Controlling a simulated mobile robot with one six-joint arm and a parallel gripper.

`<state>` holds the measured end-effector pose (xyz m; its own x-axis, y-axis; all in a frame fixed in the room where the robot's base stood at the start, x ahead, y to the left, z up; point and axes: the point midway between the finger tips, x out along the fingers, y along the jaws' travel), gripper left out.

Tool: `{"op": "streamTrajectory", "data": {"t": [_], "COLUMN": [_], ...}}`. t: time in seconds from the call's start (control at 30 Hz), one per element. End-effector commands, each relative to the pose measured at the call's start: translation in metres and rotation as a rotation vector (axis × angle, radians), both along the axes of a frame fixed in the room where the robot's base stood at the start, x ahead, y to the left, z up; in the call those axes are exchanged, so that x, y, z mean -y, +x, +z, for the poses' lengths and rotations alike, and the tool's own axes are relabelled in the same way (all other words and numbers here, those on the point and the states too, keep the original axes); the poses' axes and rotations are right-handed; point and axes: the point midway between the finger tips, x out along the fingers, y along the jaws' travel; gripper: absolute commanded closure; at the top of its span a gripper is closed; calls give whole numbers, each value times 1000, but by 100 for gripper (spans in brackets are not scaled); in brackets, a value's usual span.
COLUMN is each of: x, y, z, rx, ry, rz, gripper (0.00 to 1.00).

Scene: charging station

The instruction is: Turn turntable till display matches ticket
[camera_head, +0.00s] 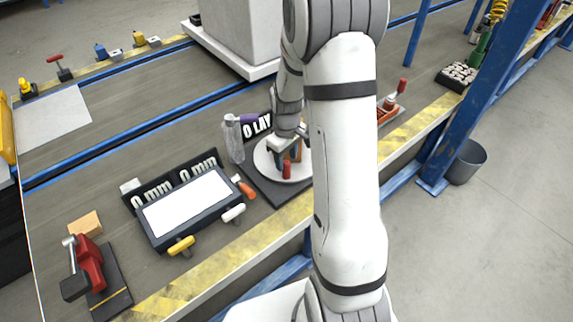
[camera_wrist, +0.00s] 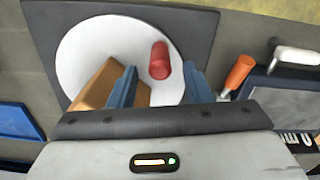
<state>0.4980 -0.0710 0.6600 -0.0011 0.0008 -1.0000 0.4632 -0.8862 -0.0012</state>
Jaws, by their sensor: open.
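The turntable is a white disc (camera_head: 265,163) on a dark square base, partly hidden by my arm in the head view. It also shows in the wrist view (camera_wrist: 88,48). A red upright peg (camera_head: 287,170) stands on the disc, and an orange-brown block (camera_wrist: 96,88) is beside it. My gripper (camera_head: 286,155) is over the disc, open, fingers pointing down. In the wrist view the red peg (camera_wrist: 160,62) appears in line with the gap between the fingers (camera_wrist: 160,88); contact cannot be told. No ticket is clearly identifiable.
Dark displays reading "0 mm" (camera_head: 172,184) stand behind a white-faced panel (camera_head: 187,205). Orange (camera_head: 244,188), white (camera_head: 233,213) and yellow (camera_head: 181,246) handles lie near it. A red clamp (camera_head: 90,265) is front left. A clear bottle (camera_head: 233,140) stands close left of the turntable.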

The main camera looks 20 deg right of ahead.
Motion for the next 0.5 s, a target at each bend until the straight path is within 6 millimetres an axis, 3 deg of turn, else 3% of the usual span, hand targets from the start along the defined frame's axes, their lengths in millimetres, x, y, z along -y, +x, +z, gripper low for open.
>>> {"op": "streamTrajectory", "data": {"t": [0.2,0.5], "x": [0,0], "y": [0,0], "z": [-24,-27], "rx": [-1,0], "ry": [0,-1], "rz": [1,2], "gripper": [55,55]}}
